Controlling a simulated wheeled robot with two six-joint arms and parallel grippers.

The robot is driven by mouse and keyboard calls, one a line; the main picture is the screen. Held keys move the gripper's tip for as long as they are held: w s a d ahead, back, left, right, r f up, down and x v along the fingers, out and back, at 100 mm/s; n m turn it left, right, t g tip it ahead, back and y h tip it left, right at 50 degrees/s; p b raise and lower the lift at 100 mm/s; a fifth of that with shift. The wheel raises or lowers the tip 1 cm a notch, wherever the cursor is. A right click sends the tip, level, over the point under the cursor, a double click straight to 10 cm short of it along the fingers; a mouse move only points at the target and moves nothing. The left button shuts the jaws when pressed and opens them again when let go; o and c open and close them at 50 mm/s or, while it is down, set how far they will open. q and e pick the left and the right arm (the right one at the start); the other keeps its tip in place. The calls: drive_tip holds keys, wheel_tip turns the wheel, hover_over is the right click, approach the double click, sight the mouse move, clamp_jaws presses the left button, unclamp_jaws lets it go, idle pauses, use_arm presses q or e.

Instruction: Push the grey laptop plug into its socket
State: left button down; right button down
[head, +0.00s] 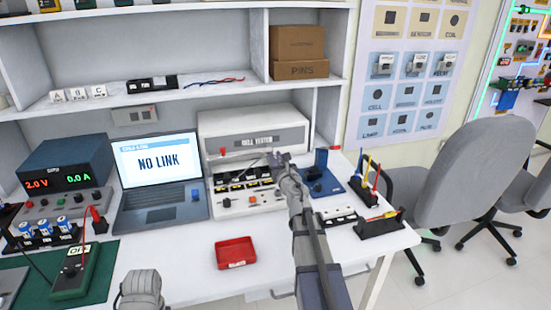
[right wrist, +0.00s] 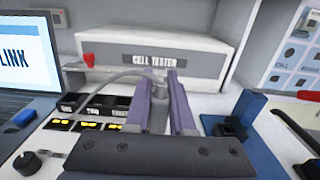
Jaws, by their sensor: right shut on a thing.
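The grey plug (right wrist: 158,92) is between the two fingers of my right gripper (right wrist: 160,78), which is shut on it. A grey cable (right wrist: 112,77) curves from it to the left. In the head view my right gripper (head: 278,158) is in front of the white cell tester (head: 250,125); the plug is too small to make out there. I cannot see the socket clearly; the gripper covers part of the tester's front. The laptop (head: 160,180) stands left of the tester, its screen reading "NO LINK". My left gripper (head: 140,288) is low at the left, its jaws unclear.
A red tray (head: 235,252) lies on the bench in front. A blue fixture (head: 322,180) stands close to the right of my right gripper. Black holders (head: 380,222) with coloured tools are further right. A power supply (head: 65,165) stands at the left.

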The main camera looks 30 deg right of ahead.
drive_tip(key=shift+f, duration=0.15)
wheel_tip(320, 180, down, 6)
drive_tip(key=b, duration=0.6)
drive_tip(key=shift+r, duration=0.2)
drive_tip(key=shift+f+b, duration=1.35)
drive_tip(key=shift+f, duration=0.05)
idle(1.1)
drive_tip(key=c, duration=0.7)
unclamp_jaws()
drive_tip(key=shift+r, duration=0.1)
drive_tip(key=v, duration=0.7)
drive_tip(key=shift+s+a, duration=0.1)
drive_tip(key=shift+s, duration=0.3)
